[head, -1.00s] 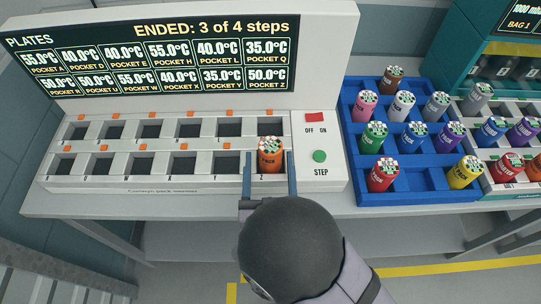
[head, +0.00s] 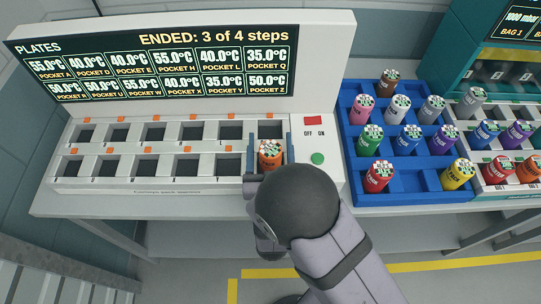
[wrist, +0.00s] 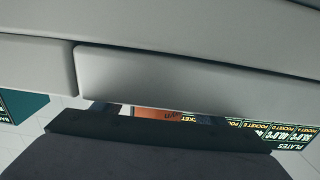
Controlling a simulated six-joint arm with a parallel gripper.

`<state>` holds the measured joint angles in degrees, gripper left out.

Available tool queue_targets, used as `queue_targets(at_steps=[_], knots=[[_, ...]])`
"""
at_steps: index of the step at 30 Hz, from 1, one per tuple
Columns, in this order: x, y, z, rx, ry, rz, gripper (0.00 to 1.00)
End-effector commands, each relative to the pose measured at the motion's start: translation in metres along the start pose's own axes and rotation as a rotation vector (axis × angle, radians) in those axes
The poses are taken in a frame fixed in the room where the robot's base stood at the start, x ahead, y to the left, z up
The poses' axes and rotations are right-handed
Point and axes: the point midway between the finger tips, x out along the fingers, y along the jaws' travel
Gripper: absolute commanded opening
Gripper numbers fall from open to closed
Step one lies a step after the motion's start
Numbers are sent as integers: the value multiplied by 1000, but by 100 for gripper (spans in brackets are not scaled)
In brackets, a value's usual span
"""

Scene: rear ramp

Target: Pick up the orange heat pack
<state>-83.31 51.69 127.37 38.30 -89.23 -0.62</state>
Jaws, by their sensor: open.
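The orange heat pack (head: 269,156) stands upright at the right end of the front row of pockets, at pocket Z, in the white plate unit (head: 75,185). Its patterned green-and-white top shows in the head view, and my wrist hides its lower part. My gripper (head: 271,142) is open, with one blue-grey finger on each side of the pack. I cannot tell whether either finger touches it.
The other pockets look empty. The display panel (head: 150,62) stands behind them and reads "ENDED: 3 of 4 steps". A red switch (head: 313,120) and green step button (head: 317,158) are just right of my gripper. A blue tray (head: 408,179) of coloured packs stands further right.

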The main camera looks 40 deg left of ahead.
Motion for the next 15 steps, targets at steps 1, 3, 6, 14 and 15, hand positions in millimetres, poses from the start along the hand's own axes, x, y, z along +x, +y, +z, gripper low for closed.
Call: queue_targets(at_steps=[1, 3, 6, 14, 15], knots=[[0, 0, 0, 0, 0, 0, 65], [0, 0, 0, 0, 0, 0, 63], [0, 0, 0, 0, 0, 0, 39], [0, 0, -1, 1, 3, 0, 9], [0, 0, -1, 1, 3, 0, 9]])
